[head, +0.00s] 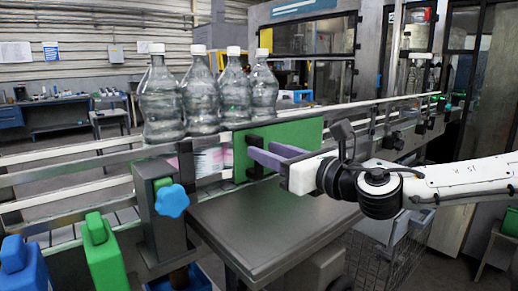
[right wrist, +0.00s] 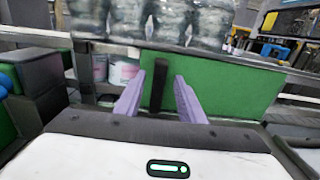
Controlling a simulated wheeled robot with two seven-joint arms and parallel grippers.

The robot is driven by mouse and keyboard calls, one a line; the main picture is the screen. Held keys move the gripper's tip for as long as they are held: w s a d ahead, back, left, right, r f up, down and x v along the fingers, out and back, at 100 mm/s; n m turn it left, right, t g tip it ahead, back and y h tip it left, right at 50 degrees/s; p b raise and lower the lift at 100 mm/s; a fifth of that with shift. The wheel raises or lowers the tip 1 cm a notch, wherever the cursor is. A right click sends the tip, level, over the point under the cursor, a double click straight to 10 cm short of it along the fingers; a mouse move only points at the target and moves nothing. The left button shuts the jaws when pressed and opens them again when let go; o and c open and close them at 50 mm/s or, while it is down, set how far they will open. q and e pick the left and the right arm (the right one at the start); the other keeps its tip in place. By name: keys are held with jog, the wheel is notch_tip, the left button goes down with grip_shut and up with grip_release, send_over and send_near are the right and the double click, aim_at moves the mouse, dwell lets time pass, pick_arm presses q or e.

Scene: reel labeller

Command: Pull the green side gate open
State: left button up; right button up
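The green side gate (head: 305,133) is a flat upright panel on the side of the conveyor in the head view. It also fills the middle and right of the right wrist view (right wrist: 235,90). A black upright handle (right wrist: 159,85) stands on its face near its left end. My right gripper (head: 262,148) faces the gate with its two purple fingers apart. In the right wrist view the handle shows between the fingers (right wrist: 158,77), with a gap on each side. Whether the fingertips touch the panel is hard to tell. My left gripper is not in view.
Several clear bottles (head: 200,95) with white caps stand on the conveyor behind the gate. Pink and white items (right wrist: 123,72) show left of the gate. A blue star knob (head: 172,201) on a grey post is nearby. A grey table (head: 270,225) lies below my right gripper.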

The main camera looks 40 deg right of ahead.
aim_at(259, 180)
jog(key=shift+w+a, duration=0.15)
jog(key=shift+w, duration=1.6)
grip_shut()
